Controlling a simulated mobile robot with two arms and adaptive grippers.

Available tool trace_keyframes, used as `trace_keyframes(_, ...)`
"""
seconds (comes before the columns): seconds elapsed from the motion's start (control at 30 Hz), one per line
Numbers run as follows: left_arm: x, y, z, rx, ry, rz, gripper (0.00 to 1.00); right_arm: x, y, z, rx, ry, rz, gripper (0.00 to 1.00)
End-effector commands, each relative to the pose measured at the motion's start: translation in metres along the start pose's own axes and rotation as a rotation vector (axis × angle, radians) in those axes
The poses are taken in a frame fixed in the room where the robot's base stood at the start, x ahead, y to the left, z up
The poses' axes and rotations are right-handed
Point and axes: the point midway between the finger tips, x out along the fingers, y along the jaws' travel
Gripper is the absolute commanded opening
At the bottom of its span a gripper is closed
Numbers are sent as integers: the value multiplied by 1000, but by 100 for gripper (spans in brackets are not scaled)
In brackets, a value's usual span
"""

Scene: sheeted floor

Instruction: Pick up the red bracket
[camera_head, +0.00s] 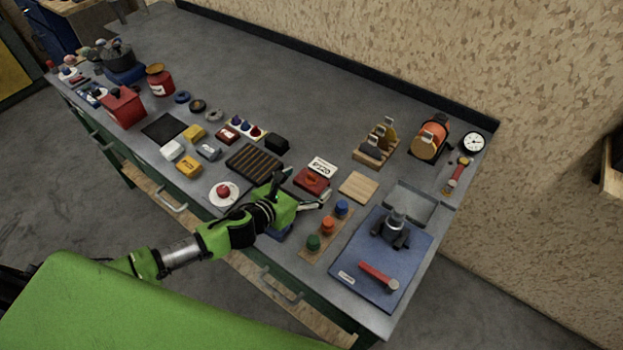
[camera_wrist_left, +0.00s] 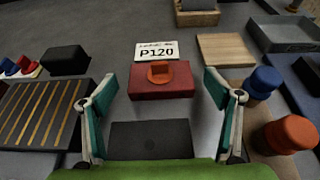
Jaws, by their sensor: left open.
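A dark red block (camera_wrist_left: 161,88) lies on the bench, with a smaller orange-red piece (camera_wrist_left: 160,72) on top that has an upright tab. I take this to be the red bracket, but cannot tell whether the two are one part. The red block also shows in the head view (camera_head: 311,181), just beyond my left gripper (camera_head: 305,187). In the left wrist view my left gripper (camera_wrist_left: 160,82) is open and empty, its fingers to either side of the block in the picture. My right gripper is not in view.
A "P120" card (camera_wrist_left: 157,51) lies just behind the block. A dark ribbed tray (camera_head: 254,160) is to the left, a wooden square (camera_head: 358,187) to the right. Green, orange and blue knobs (camera_head: 328,225) stand close on the right. A dark flat pad (camera_wrist_left: 150,140) lies in front.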

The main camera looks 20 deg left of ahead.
Motion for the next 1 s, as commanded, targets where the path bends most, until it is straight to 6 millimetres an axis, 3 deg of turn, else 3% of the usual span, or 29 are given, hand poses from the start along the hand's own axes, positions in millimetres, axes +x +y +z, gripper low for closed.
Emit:
trace_keyframes(0.13,11,0,0,0,1,0,82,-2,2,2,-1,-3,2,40)
trace_keyframes(0.4,12,0,-1,1,1,-1,79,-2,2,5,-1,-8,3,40)
trace_keyframes(0.57,12,0,-1,0,1,-1,38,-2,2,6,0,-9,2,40)
trace_keyframes(0.6,12,0,-1,0,1,-1,34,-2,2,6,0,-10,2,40)
trace_keyframes(1.0,10,0,4,1,-2,-2,34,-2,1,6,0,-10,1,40)
